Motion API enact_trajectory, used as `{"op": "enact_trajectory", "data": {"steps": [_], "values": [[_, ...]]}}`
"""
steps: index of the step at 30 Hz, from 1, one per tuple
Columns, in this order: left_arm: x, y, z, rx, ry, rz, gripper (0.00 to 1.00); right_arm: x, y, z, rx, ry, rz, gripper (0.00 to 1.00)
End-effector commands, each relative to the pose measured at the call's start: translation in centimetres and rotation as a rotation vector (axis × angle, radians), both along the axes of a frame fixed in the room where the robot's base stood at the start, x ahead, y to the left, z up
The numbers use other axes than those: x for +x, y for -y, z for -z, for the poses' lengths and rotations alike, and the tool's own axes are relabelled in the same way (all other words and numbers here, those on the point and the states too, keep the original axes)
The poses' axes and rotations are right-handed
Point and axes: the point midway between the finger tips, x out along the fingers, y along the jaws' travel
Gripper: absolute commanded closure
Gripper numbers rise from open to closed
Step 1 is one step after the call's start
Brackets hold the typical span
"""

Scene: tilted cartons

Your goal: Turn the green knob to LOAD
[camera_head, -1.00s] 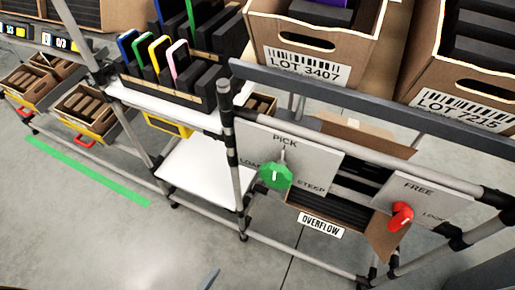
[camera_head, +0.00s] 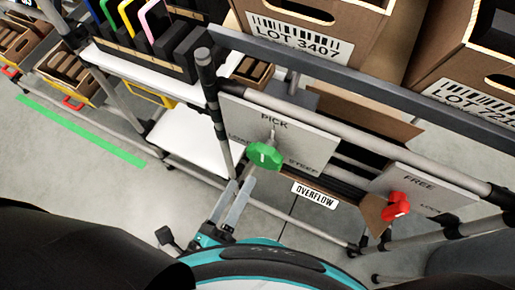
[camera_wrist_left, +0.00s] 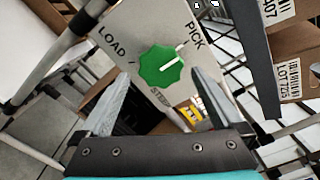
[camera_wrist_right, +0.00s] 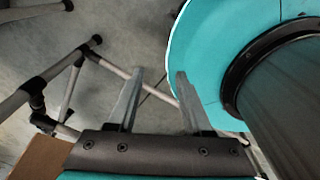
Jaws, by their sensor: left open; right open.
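The green knob (camera_head: 264,156) sits on a grey panel (camera_head: 305,130) marked PICK at the top, LOAD at the left and a word like STEEP at the right. It also shows in the left wrist view (camera_wrist_left: 160,67), where its white mark points toward PICK. My left gripper (camera_head: 240,182) is open just below and in front of the knob. In the left wrist view its fingers stand apart on either side of the knob, with no clear contact. My right gripper (camera_wrist_right: 160,72) is open and empty in the right wrist view, away from the panel.
A red knob (camera_head: 396,206) sits on a panel marked FREE (camera_head: 425,187) to the right. A grey rail (camera_head: 370,108) and cartons lie above. An OVERFLOW label (camera_head: 315,195) hangs below. A white shelf (camera_head: 190,138) is left of the panel's post (camera_head: 212,95).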

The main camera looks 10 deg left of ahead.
Motion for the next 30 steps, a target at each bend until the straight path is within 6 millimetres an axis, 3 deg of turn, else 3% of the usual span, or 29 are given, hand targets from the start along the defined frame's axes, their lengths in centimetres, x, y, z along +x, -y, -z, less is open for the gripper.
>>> {"op": "enact_trajectory", "data": {"steps": [6,13,18,28,30], "values": [[4.5,1.5,0.0,-0.002,0.004,0.0,0.0,0.6,0.1,0.5,0.001,0.012,0.002,0.5],[7.7,2.5,0.1,-0.001,0.001,0.0,0.0,2.0,1.0,0.8,-0.011,0.034,0.003,0.5],[8.8,2.9,0.1,-0.003,-0.002,0.0,0.0,2.6,1.6,0.8,-0.019,0.042,0.005,0.5],[9.1,2.9,0.1,-0.002,-0.004,-0.001,0.0,2.5,1.5,0.8,-0.017,0.041,0.005,0.5],[9.1,2.9,0.1,-0.001,-0.004,-0.001,0.08,2.4,1.5,0.8,-0.017,0.04,0.005,0.5]]}}
